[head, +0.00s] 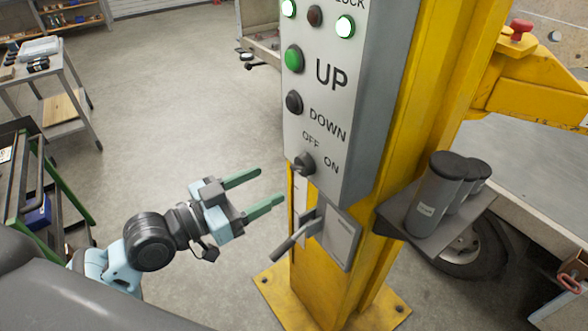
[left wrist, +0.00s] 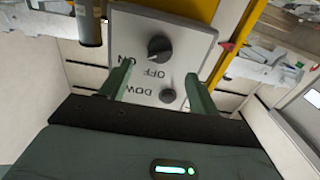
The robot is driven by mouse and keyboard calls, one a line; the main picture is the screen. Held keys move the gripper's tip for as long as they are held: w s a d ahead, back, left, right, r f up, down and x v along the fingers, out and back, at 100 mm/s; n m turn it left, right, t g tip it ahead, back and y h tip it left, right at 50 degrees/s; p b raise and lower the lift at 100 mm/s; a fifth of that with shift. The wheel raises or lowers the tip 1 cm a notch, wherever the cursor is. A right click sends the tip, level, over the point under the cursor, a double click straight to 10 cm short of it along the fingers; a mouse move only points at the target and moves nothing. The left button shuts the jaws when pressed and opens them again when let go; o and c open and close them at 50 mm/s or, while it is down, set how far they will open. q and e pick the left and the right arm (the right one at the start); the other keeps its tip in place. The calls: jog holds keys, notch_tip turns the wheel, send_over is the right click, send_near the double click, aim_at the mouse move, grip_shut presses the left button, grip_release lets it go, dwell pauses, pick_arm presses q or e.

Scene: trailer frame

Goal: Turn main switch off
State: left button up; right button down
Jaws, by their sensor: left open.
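The main switch is a dark rotary knob (head: 304,163) low on the front of the grey control box (head: 356,150), with OFF printed above it and ON to its right. I cannot tell for certain which label it points to. My left gripper (head: 268,187) is open and empty, left of the knob and apart from it, its green fingers pointing toward the box. In the left wrist view, the knob (left wrist: 159,48) shows beyond and roughly between the two open fingertips (left wrist: 160,72). My right gripper is not in view.
The box hangs on a yellow post (head: 400,130). Above the knob are a black DOWN button (head: 294,102) and a green UP button (head: 293,58). Below it, a lever handle (head: 297,237) sticks out to the left. Dark cylinders (head: 438,192) stand on a shelf at right. Open floor lies left.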

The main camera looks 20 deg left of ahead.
aim_at(295, 170)
pick_arm(q)
jog(key=p+x, duration=0.1)
jog(key=x, duration=0.5)
jog(key=shift+w+r, duration=0.1)
jog(key=shift+r, duration=0.05)
jog(key=shift+x, duration=0.85)
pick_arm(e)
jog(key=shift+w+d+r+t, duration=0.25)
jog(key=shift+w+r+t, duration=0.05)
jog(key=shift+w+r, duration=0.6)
pick_arm(q)
jog(key=c, duration=1)
jog(key=shift+o, duration=0.2)
